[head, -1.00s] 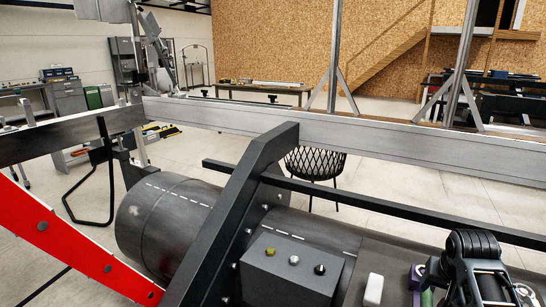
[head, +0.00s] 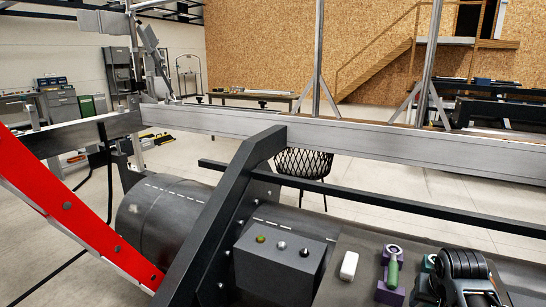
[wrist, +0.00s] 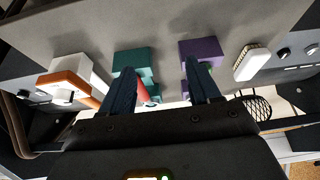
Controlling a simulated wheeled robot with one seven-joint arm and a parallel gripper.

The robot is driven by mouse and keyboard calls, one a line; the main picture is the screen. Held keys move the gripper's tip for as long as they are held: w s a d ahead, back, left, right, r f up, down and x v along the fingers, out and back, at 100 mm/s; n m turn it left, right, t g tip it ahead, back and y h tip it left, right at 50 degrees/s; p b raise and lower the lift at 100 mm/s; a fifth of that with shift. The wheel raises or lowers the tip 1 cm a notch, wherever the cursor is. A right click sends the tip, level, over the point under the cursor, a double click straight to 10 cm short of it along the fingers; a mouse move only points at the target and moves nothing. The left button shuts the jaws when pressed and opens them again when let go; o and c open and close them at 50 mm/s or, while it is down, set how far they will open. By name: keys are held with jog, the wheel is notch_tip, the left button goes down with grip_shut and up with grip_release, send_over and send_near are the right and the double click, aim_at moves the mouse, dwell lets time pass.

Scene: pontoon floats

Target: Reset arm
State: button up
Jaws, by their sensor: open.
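My gripper (wrist: 160,88) shows in the wrist view with its two dark fingers spread apart and nothing visible gripped between them. The fingers point towards a grey surface holding a teal block (wrist: 134,60) and a purple block (wrist: 203,50). A red piece (wrist: 145,96) shows beside the left finger, partly hidden. In the head view my black arm end is at the lower right, and its fingertips are hidden there. The purple block (head: 390,291) with a green cylinder (head: 393,273) on it stands just left of my arm.
A white brush-like block (head: 349,265) and a grey box with three knobs (head: 280,262) sit left of the purple block. An orange-and-white item (wrist: 68,82) lies left in the wrist view. A dark slanted beam (head: 232,200) and long metal rail (head: 350,136) cross behind.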

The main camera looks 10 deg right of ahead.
jog(key=s+a+f+n+t, duration=0.2)
jog(key=s+a+f+t, duration=0.15)
jog(key=s+a, duration=0.55)
jog(key=s+a+f+n+t, duration=0.15)
jog(key=s+a+f, duration=0.25)
jog(key=s+a, duration=0.55)
jog(key=s+a+r+n+t+y, duration=0.1)
jog(key=s+a+r+t, duration=0.1)
jog(key=s+r, duration=0.9)
jog(key=s+a+r+n+t+y, duration=0.1)
jog(key=s+a+r+n+t, duration=0.1)
jog(key=s+r, duration=0.8)
jog(key=s+t, duration=0.1)
jog(key=s, duration=0.3)
jog(key=shift+r+t+y, duration=0.3)
jog(key=shift+r+t, duration=0.1)
